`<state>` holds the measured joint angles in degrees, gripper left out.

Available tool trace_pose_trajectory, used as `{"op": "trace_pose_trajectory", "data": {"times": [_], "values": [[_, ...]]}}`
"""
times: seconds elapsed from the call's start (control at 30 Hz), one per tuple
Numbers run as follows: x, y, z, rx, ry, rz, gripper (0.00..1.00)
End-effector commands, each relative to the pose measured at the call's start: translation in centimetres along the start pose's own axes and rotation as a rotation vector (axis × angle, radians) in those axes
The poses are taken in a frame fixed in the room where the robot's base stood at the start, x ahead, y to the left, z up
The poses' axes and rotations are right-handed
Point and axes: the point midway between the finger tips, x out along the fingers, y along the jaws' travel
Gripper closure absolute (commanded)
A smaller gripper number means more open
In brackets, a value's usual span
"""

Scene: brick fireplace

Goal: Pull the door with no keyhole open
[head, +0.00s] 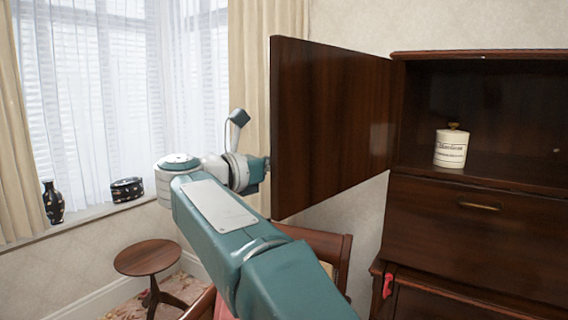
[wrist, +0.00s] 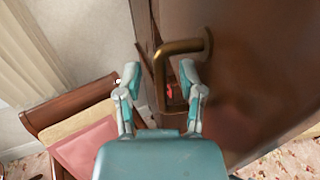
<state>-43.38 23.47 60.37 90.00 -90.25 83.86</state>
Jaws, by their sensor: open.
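The dark wood cabinet door (head: 335,125) stands swung wide open in the head view, hinged at the left side of the cabinet opening, its inner face toward me. Its handle side is hidden there. In the wrist view the door face (wrist: 265,75) carries a bent brass handle (wrist: 182,47); I see no keyhole on the visible part. My gripper (wrist: 160,74) is open, with one finger on each side of the handle's near leg. I cannot tell whether either finger touches it. In the head view the fingers are hidden behind the door's left edge.
The open compartment holds a white lidded jar (head: 451,147). Below are a panel with a brass handle (head: 480,206) and a red item (head: 388,283) on the lower cabinet. A chair (head: 325,245) stands beneath the door, a round table (head: 147,257) at left.

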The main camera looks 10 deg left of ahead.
Motion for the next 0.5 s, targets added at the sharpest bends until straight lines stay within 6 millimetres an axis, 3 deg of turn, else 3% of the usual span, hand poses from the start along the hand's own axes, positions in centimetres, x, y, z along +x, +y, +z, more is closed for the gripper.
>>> {"op": "trace_pose_trajectory", "data": {"times": [0.5], "values": [[-9.8, 0.2, -0.2, -0.001, 0.0, 0.004, 0.5]]}}
